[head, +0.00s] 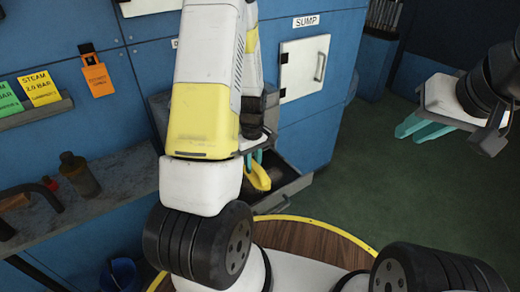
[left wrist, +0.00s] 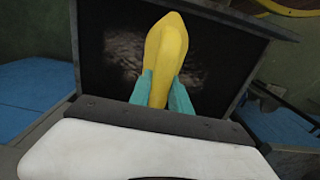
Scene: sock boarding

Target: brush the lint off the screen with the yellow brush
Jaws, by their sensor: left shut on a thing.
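My left gripper (left wrist: 166,98) is shut on the yellow brush (left wrist: 167,50), gripping it between its teal fingers. I cannot tell whether the bristles touch the screen. My right gripper (head: 422,129) is open and empty at the right, over the green floor.
A grey shelf (head: 110,180) with a brown bottle (head: 79,173) runs along the left. A blue wall carries steam tags (head: 40,88) and a white SUMP door (head: 304,68). A blue bucket (head: 122,275) stands below the shelf. The green floor at right is clear.

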